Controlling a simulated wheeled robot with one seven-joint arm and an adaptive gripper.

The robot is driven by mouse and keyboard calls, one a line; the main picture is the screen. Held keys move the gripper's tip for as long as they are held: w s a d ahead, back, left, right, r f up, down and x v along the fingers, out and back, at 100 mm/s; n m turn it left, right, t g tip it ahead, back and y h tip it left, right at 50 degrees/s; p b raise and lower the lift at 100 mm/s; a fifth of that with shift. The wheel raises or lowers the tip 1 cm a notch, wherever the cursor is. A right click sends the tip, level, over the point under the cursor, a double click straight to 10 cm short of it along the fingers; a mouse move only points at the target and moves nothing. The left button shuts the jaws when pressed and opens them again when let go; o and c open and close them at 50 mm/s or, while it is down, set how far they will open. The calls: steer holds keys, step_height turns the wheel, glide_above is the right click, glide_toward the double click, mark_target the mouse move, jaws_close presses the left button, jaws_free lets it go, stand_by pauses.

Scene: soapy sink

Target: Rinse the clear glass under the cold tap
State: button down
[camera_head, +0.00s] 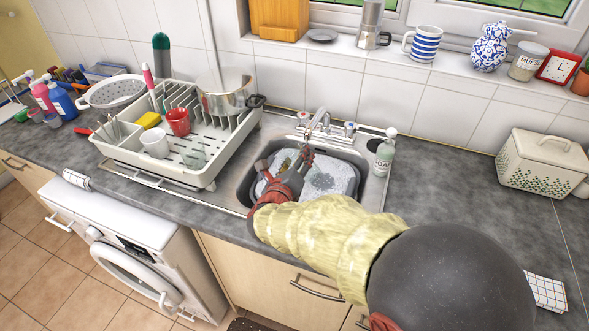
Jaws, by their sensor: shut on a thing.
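My gripper (306,157) reaches into the sink (243,190), just below the tap spout (322,119). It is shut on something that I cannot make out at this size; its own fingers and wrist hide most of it. I cannot tell whether another clear glass is in the fingers. The tap has two handles, a left one (303,117) and a right one (350,128). Whether water runs is not clear. White foam (322,179) covers much of the sink.
A soap bottle (385,153) stands right of the sink. The worktop (445,190) right of it is mostly clear.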

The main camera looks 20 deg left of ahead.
steer(key=m+y+b, duration=0.1)
steer(key=m+b, duration=0.1)
steer(key=b, duration=0.1)
steer(key=d+m+b, duration=0.1)
steer(key=m+b, duration=0.1)
steer(key=b, duration=0.1)
steer(key=shift+w+d+r+g+y, duration=0.1)
steer(key=shift+w+r+g+y, duration=0.1)
steer(key=shift+g+y, duration=0.2)
steer(key=shift+d+r+m+y, duration=0.25)
steer(key=shift+m+y, duration=0.15)
steer(key=shift+m, duration=0.4)
